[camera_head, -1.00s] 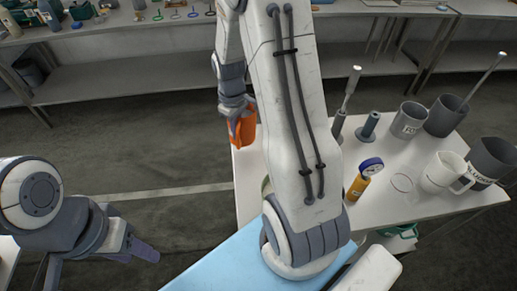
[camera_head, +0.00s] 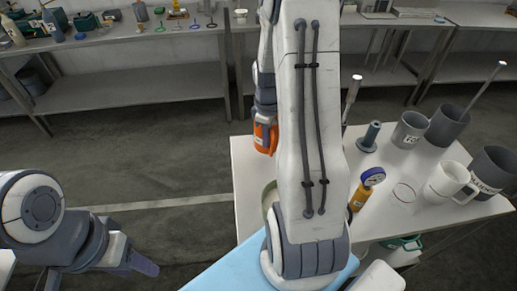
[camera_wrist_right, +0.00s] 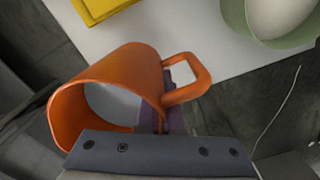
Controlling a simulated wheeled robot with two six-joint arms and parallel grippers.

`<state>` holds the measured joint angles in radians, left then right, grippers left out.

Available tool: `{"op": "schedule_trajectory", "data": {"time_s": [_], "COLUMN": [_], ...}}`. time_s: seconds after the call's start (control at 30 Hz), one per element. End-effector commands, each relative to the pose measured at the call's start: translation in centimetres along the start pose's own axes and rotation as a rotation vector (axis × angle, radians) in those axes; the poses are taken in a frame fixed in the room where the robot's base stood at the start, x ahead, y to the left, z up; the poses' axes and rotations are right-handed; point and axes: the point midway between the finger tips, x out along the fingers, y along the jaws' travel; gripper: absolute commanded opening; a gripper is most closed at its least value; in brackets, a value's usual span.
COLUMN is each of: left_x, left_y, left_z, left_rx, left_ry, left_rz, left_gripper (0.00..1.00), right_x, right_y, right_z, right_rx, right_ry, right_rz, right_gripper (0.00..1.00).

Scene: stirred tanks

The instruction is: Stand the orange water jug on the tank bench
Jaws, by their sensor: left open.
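The orange water jug (camera_head: 264,138) is held by my right gripper (camera_head: 264,117), up in the air by the far left corner of the white tank bench (camera_head: 247,183). In the right wrist view the jug (camera_wrist_right: 110,95) shows large, with its open mouth toward the lower left. A purple finger of my right gripper (camera_wrist_right: 170,105) shows at the handle side, and the white bench top (camera_wrist_right: 185,38) lies beyond. Most of the right gripper is hidden in the head view. My left gripper (camera_head: 145,265) is open and empty at the lower left, away from the bench.
The bench bears a green bowl (camera_head: 268,198), a yellow gauge piece (camera_head: 364,190), a white mug (camera_head: 446,182) and grey tanks (camera_head: 410,130). A yellow object (camera_wrist_right: 100,8) shows in the wrist view. The bench's far left part looks bare. A long shelf bench (camera_head: 130,45) stands behind.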

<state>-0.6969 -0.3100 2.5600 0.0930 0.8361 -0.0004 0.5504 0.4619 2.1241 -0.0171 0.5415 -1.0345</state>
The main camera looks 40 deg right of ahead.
Motion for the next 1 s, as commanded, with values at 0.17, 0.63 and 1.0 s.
{"op": "schedule_trajectory", "data": {"time_s": [0.17, 0.63, 1.0], "left_x": [-0.5, -1.3, -1.1], "left_y": [0.0, 0.1, 0.1], "left_z": [0.0, -0.1, -0.1], "left_rx": [0.000, 0.000, 0.000], "left_ry": [0.000, 0.000, 0.000], "left_rz": [0.000, 0.000, 0.000], "left_gripper": [0.50, 0.50, 0.50], "right_x": [1.2, 5.5, 5.7], "right_y": [-0.8, -0.9, -1.0], "right_z": [-2.2, -2.4, -2.4], "right_rx": [-0.002, 0.001, 0.002], "right_ry": [0.001, 0.001, 0.001], "right_rz": [0.003, 0.003, 0.002], "right_gripper": [0.00, 0.00, 0.18]}}
